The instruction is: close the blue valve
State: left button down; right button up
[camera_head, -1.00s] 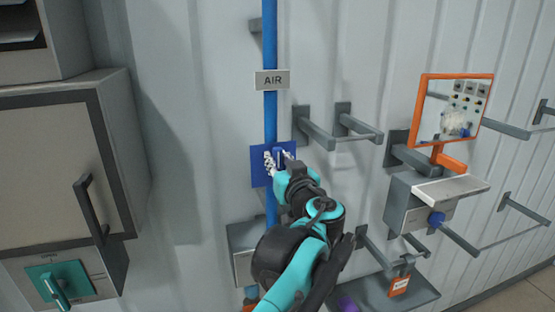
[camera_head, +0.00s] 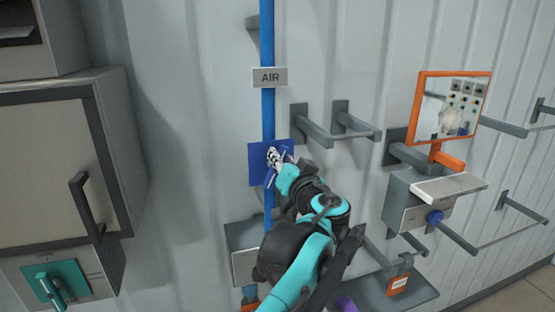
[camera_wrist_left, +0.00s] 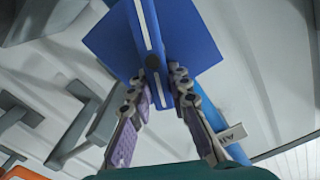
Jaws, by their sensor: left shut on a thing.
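The blue valve has a blue square plate (camera_head: 256,165) on the blue vertical pipe (camera_head: 268,115), below the AIR sign (camera_head: 270,77). My left gripper (camera_head: 274,158) is at the plate, with its arm coming up from below. The left wrist view shows the plate (camera_wrist_left: 195,30) close up and a blue handle with pale edges (camera_wrist_left: 146,25) running across it to a dark round hub. My left gripper (camera_wrist_left: 157,88) is shut on the handle, one finger on each side near the hub. In the head view the gripper and wrist hide part of the handle, which looks tilted.
A grey cabinet (camera_head: 50,170) with a teal switch (camera_head: 45,285) stands at left. Grey hooks (camera_head: 320,130) stick out from the wall right of the valve. Farther right are an orange-framed mirror (camera_head: 450,105) and a box with a blue knob (camera_head: 434,217).

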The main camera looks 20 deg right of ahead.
pick_arm(q)
jog(key=shift+d+f+m+b, duration=0.3)
jog(key=shift+f+m+b, duration=0.15)
jog(key=shift+m, duration=1.7)
jog(key=shift+d+f+m+b, duration=0.35)
jog(key=shift+f+m, duration=0.1)
jog(key=shift+m, duration=1.65)
jog(key=shift+d+f+m+b, duration=0.25)
jog(key=shift+f+m+b, duration=0.2)
jog(key=shift+m, duration=1.7)
jog(key=c, duration=1.4)
grip_release()
jog(key=shift+s, duration=0.1)
jog(key=s, duration=1.1)
jog(key=shift+s+d, duration=0.25)
jog(key=shift+s, duration=0.15)
jog(key=shift+f, duration=0.15)
